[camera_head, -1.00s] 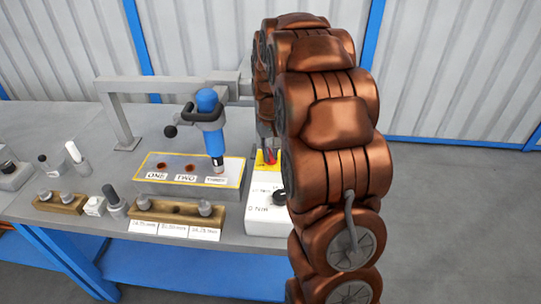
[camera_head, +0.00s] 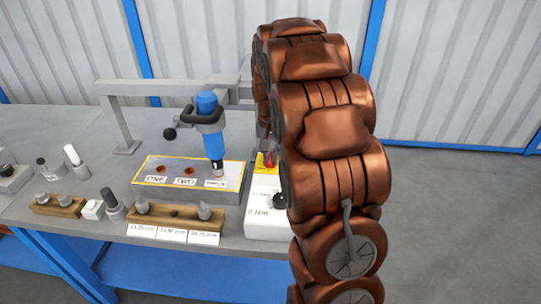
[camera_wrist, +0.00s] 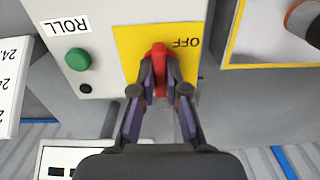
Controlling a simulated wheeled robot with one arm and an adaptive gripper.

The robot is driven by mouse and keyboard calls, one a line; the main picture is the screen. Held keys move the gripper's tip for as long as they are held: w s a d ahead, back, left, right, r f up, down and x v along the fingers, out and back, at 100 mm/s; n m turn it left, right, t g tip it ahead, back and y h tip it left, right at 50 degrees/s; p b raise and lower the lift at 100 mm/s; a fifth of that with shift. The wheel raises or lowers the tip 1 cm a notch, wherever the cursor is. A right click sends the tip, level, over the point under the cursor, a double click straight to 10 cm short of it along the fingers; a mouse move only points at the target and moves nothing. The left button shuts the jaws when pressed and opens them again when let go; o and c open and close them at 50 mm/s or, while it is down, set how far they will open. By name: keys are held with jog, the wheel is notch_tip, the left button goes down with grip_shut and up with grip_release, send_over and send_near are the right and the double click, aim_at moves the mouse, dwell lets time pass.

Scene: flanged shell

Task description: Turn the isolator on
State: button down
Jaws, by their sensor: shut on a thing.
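The isolator is a red handle (camera_wrist: 159,62) on a yellow plate (camera_wrist: 130,42) marked OFF, in the wrist view. My gripper (camera_wrist: 160,75) is shut on the red handle, with one finger on each side of it. In the head view the yellow plate (camera_head: 260,169) and a bit of red show at the back of a white box (camera_head: 262,222), left of my arm. My arm hides most of the gripper and part of the box there.
A green button (camera_wrist: 77,59) labelled ROLL (camera_wrist: 68,25) sits beside the plate in the wrist view. A blue tool (camera_head: 208,125) stands over a grey block with a yellow-edged panel (camera_head: 165,187). Wooden racks (camera_head: 175,220) with plugs lie at the front left.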

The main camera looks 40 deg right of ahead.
aim_at(271, 157)
jog(key=c, duration=1.2)
grip_release()
notch_tip(271, 157, up, 12)
